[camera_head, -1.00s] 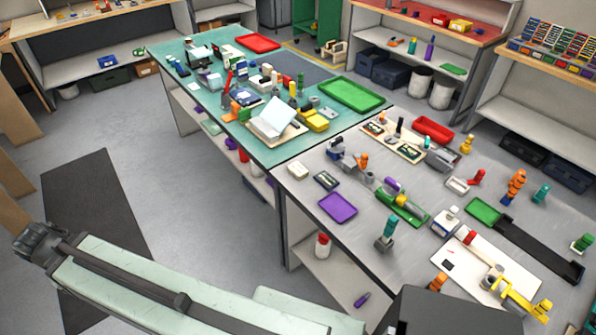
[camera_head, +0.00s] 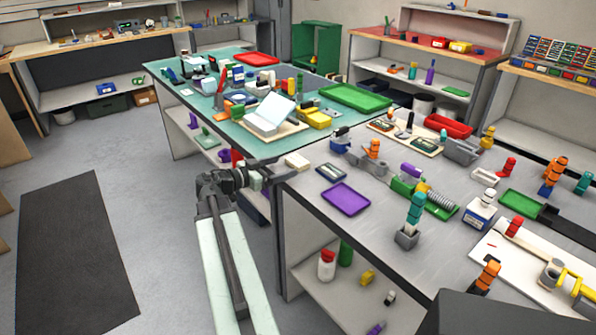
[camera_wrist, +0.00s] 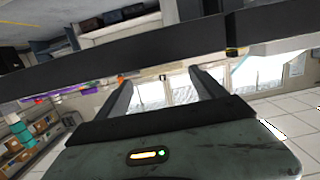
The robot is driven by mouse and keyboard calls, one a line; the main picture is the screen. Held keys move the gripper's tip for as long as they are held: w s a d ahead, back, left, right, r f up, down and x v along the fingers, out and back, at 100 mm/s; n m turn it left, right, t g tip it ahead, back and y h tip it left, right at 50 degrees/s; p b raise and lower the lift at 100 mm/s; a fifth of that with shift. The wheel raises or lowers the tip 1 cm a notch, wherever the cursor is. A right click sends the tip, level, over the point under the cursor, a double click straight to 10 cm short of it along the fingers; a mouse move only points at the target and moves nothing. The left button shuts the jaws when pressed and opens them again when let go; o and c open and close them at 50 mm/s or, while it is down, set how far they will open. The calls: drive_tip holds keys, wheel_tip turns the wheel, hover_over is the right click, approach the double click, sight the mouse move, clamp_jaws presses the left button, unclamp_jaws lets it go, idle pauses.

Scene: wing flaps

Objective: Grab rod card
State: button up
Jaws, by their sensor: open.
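I cannot tell for sure which thing is the rod card. A small dark framed card (camera_head: 331,172) lies flat near the left edge of the grey table, above a purple tray (camera_head: 345,199). Other small cards lie on a beige board (camera_head: 425,148) farther back. My gripper (camera_head: 268,172) is at the grey table's near left corner, close to a cream block (camera_head: 297,161). Whether they touch is unclear. In the wrist view my gripper (camera_wrist: 163,88) has its two fingers apart, with nothing seen between them.
A teal table (camera_head: 200,112) adjoins behind. Open floor with a dark mat (camera_head: 75,250) lies to the left.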

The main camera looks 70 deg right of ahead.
sight(293, 162)
drive_tip(key=x, duration=0.7)
drive_tip(key=shift+d+r+b, duration=0.1)
drive_tip(key=shift+d+b, duration=0.25)
drive_tip(key=shift+d, duration=0.05)
drive_tip(key=c, duration=1.1)
wheel_tip(293, 162, up, 10)
drive_tip(key=p, duration=1)
drive_tip(key=shift+r, duration=0.15)
